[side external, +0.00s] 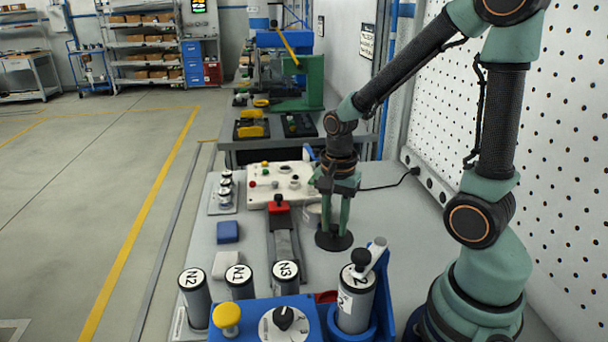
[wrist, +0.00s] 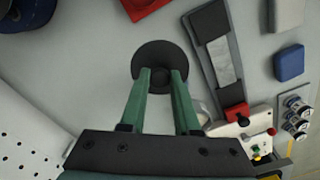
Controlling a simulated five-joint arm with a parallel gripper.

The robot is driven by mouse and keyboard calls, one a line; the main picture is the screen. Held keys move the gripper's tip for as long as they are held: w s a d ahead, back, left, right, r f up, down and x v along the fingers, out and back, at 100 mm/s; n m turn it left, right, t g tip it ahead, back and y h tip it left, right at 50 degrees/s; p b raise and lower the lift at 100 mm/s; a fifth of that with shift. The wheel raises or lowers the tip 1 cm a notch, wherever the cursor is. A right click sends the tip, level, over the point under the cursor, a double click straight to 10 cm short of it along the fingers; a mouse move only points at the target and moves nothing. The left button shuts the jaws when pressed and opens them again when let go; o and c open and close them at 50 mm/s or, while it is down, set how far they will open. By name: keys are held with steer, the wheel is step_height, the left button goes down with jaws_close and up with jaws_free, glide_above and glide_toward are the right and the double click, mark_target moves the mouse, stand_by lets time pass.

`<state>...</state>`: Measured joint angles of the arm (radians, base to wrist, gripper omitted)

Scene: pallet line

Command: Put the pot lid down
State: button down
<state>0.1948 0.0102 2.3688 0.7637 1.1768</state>
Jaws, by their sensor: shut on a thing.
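The pot lid (side external: 322,241) is a flat black disc just below the fingers of my gripper (side external: 335,229) in the side view. In the wrist view the lid (wrist: 150,52) lies at the fingertips (wrist: 161,76), its small centre knob between the two green fingers. My gripper is shut on this knob. The lid looks level and at or very near the grey table top; I cannot tell whether it touches. A pale round container (side external: 312,216), perhaps the pot, stands behind my gripper, partly hidden. It shows in part beside the right finger in the wrist view (wrist: 202,110).
A grey rail fixture with a red end (side external: 287,242) lies left of the lid. A cream control box (side external: 268,186) stands behind. In front are labelled cylinders (side external: 284,278), a blue stand (side external: 245,318) and a larger cylinder (side external: 355,300). Bare table lies right of the lid.

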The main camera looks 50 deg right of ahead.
mark_target(333, 227)
steer(key=shift+f, duration=4)
steer(key=shift+f, duration=0.2)
steer(key=c, duration=0.6)
jaws_free()
steer(key=shift+c, duration=0.2)
steer(key=shift+r, duration=0.1)
step_height(333, 227, up, 12)
steer(key=shift+r, duration=0.1)
steer(key=shift+w+a+r+n, duration=0.1)
steer(key=shift+a+r+n, duration=0.05)
steer(key=shift+r+n, duration=0.25)
steer(key=a+r+n+t, duration=0.5)
steer(key=r+n, duration=0.4)
steer(key=n, duration=0.6)
steer(key=shift+s+a+r+t, duration=0.2)
steer(key=shift+r+t, duration=0.1)
steer(key=shift+r, duration=0.05)
